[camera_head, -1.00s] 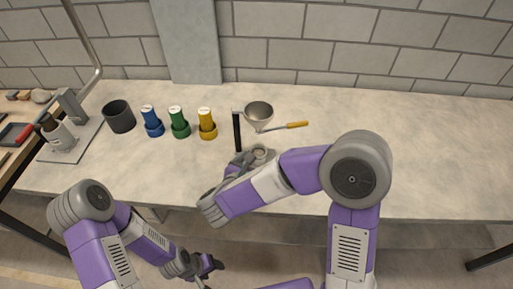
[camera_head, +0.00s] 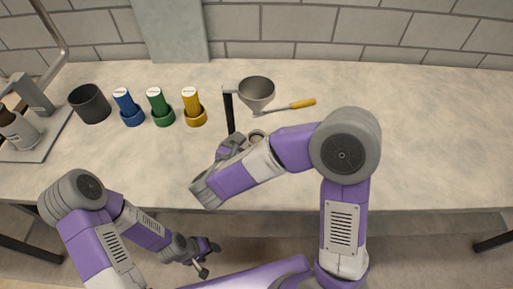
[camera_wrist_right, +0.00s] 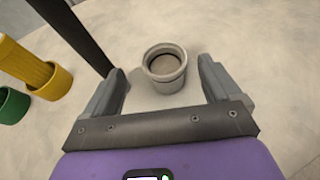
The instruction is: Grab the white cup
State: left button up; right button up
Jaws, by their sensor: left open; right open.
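The white cup (camera_wrist_right: 166,66), small, round and greyish-white, stands upright on the table in the right wrist view. It is ahead of and between the two open fingers of my right gripper (camera_head: 241,143), with no visible contact. In the head view the cup (camera_head: 257,137) is partly hidden beside the right gripper, below the funnel. My left gripper (camera_head: 207,258) is open and empty, in front of the table's front edge.
A metal funnel (camera_head: 257,92) on a black stand (camera_head: 229,112) is just behind the right gripper. Blue (camera_head: 131,115), green (camera_head: 162,115) and yellow (camera_head: 194,115) holders and a black pot (camera_head: 90,103) stand left. The table's right side is clear.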

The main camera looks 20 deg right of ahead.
aim_at(260, 133)
jog(key=x, duration=0.3)
jog(key=b+x, duration=0.1)
jog(key=x, duration=0.2)
jog(key=shift+d+f+b, duration=0.3)
jog(key=shift+d, duration=0.1)
jog(key=shift+w+d+f, duration=0.1)
jog(key=shift+w+d, duration=0.15)
jog(key=shift+w, duration=0.1)
jog(key=c, duration=1.3)
